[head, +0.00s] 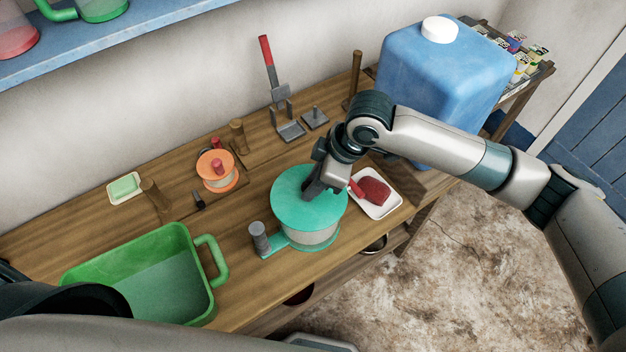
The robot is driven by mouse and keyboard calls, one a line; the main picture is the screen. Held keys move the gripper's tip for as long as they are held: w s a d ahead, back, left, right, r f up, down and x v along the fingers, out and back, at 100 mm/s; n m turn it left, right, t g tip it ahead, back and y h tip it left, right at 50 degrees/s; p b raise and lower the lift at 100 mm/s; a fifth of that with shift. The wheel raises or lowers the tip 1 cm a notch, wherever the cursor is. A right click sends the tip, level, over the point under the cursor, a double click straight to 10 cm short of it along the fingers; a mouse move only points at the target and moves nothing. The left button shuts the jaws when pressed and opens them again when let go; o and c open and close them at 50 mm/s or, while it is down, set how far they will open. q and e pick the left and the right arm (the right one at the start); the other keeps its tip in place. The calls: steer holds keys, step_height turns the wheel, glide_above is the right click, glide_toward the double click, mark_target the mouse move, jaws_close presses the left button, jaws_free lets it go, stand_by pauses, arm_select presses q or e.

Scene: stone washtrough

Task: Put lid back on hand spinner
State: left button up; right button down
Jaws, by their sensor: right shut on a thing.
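The hand spinner (318,238) stands near the front edge of the wooden bench, a pale drum with a teal base and a grey crank handle at its left. Its round teal lid (288,205) covers the top of the drum. From this angle I cannot tell whether the lid rests fully on the rim or sits slightly above it. My right gripper (313,188) reaches in from the right and is shut at the middle of the lid, hiding the grip there. My left gripper does not show; only dark parts of my left arm appear at lower left.
A green basin (150,275) stands left of the spinner, and a white tray with a red item (374,190) is close on its right. Behind are an orange spool (217,172), wooden pegs and a red-handled metal press (268,62). A large blue canister (440,70) stands at right.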

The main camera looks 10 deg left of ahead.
steer(key=shift+p, duration=0.4)
stand_by(0.8)
stand_by(0.4)
steer(key=c, duration=0.9)
jaws_free()
steer(key=shift+r, duration=0.15)
steer(key=shift+r+p, duration=3.35)
jaws_close()
steer(key=shift+f+b, duration=1.1)
steer(key=shift+f, duration=1.5)
